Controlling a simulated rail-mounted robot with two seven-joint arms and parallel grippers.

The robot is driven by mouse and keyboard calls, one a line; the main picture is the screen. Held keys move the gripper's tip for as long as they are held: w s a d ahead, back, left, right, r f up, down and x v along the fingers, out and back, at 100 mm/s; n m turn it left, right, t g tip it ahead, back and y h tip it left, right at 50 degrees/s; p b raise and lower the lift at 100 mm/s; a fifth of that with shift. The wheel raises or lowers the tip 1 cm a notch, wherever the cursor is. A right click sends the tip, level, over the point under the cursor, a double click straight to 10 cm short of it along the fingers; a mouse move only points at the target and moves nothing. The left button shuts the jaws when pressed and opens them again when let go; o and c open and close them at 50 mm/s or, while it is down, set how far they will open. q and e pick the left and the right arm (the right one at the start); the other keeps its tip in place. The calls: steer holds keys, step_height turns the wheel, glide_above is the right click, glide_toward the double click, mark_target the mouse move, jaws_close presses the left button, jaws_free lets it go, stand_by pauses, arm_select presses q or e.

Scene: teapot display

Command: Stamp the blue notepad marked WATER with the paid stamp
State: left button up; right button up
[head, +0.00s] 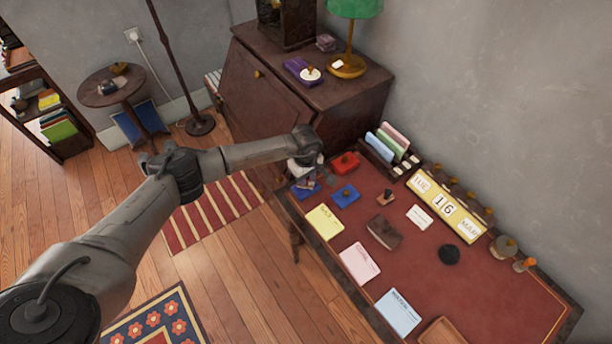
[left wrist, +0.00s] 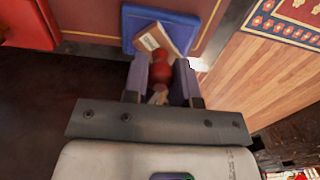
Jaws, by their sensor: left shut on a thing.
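The light-blue notepad (head: 398,313) lies at the near edge of the red-topped desk, with small dark writing on it. My left gripper (head: 305,181) is at the desk's far left corner, far from the notepad. In the left wrist view its fingers (left wrist: 161,84) are shut on the red handle of a stamp (left wrist: 161,68). The stamp's marking is not readable. My right gripper is not in view.
A yellow notepad (head: 324,221) and a pink notepad (head: 360,263) lie along the same edge. Another blue pad (head: 345,196), a red pad (head: 345,163), a brown block (head: 384,232) and a black disc (head: 449,254) stand around.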

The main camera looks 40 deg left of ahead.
arm_select(q)
steer(key=shift+w+r+p, duration=0.1)
steer(key=shift+r+p, duration=1.55)
steer(key=shift+r, duration=1.55)
